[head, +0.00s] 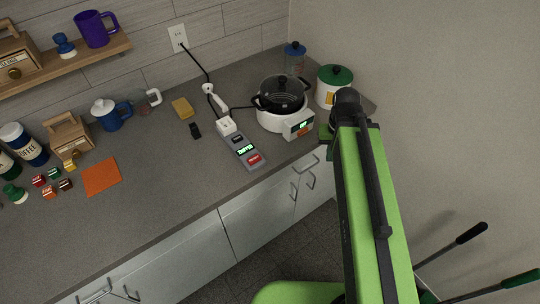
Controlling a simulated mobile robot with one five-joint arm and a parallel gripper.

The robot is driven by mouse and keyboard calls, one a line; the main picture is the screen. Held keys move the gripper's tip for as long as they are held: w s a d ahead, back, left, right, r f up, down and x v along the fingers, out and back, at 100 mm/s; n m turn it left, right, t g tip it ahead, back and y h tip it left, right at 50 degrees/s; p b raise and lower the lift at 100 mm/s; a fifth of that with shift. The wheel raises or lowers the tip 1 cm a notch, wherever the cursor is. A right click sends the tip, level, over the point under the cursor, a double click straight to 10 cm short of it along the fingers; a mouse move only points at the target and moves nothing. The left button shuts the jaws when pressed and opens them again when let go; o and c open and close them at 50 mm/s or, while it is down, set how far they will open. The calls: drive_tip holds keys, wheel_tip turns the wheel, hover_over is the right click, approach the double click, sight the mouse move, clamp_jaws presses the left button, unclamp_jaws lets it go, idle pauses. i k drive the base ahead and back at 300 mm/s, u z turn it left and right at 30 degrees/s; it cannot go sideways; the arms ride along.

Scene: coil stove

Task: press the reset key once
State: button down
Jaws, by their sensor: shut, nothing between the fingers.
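A grey meter box (237,146) lies on the countertop at the centre, with a small lit green display. A red key (255,160) with pale lettering sits at its near end; the lettering is too small to read for sure. Nothing covers the key. My green arm reaches up from the bottom right, and its dark joint is right of the stove. My gripper's fingers are hidden behind the arm, so their distance from the key cannot be seen.
A white coil stove (272,121) with a lidded black pot (281,94) stands right of the box. A green-lidded jar (333,87) is beside my arm. A white plug (227,126) and a black cable lie behind the box.

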sight(255, 158)
drive_tip(key=z, duration=0.15)
drive_tip(key=k, duration=1.3)
drive_tip(key=u, duration=1.5)
drive_tip(key=i, duration=1.05)
drive_tip(key=u, duration=0.05)
